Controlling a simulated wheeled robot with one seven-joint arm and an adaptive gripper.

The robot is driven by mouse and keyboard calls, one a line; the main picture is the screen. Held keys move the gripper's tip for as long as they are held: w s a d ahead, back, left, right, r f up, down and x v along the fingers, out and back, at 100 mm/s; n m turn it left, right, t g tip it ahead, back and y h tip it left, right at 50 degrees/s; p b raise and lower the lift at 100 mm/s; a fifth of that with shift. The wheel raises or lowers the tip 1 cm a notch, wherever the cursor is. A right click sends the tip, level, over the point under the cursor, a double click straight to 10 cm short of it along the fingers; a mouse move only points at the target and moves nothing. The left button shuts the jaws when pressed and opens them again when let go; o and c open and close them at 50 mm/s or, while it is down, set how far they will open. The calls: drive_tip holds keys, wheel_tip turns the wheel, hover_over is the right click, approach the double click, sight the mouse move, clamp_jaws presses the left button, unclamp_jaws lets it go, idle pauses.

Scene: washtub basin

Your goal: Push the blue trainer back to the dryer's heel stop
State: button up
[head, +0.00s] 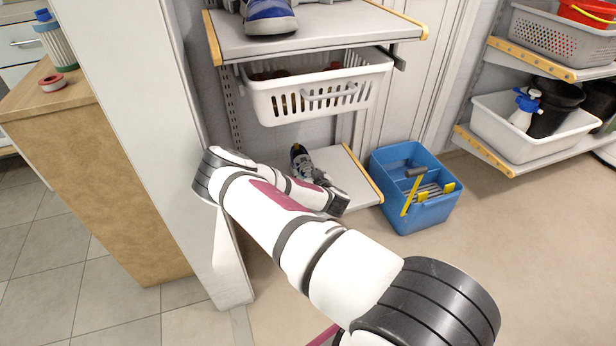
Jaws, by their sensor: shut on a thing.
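A blue trainer (268,17) with a pale sole stands on the upper shelf, its top cut off by the picture's edge. A second, greyish trainer (300,160) with dark and yellowish parts lies on the low shelf. My gripper (323,179) is down at this low shelf, at the near end of the greyish trainer. It is shut on that trainer as far as I can tell, but its fingertips are small and partly hidden by my own arm. I cannot make out a heel stop or a dryer.
A white basket (318,98) hangs under the upper shelf (330,38). A blue caddy (415,205) stands right of the low shelf (350,178). A white partition (150,130) and a wooden cabinet (100,180) are left. Floor is clear at lower right.

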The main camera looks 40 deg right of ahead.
sight(305, 163)
drive_tip(key=shift+r, duration=0.6)
drive_tip(key=shift+c, duration=1)
wheel_tip(305, 163, up, 2)
drive_tip(key=shift+r+p, duration=0.25)
drive_tip(key=shift+p, duration=0.75)
drive_tip(key=s+a+p, duration=0.5)
drive_tip(key=s+a, duration=0.3)
drive_tip(key=s, duration=0.5)
drive_tip(key=shift+s+a+r, duration=0.2)
drive_tip(key=shift+s+r, duration=0.1)
drive_tip(key=shift+r, duration=0.15)
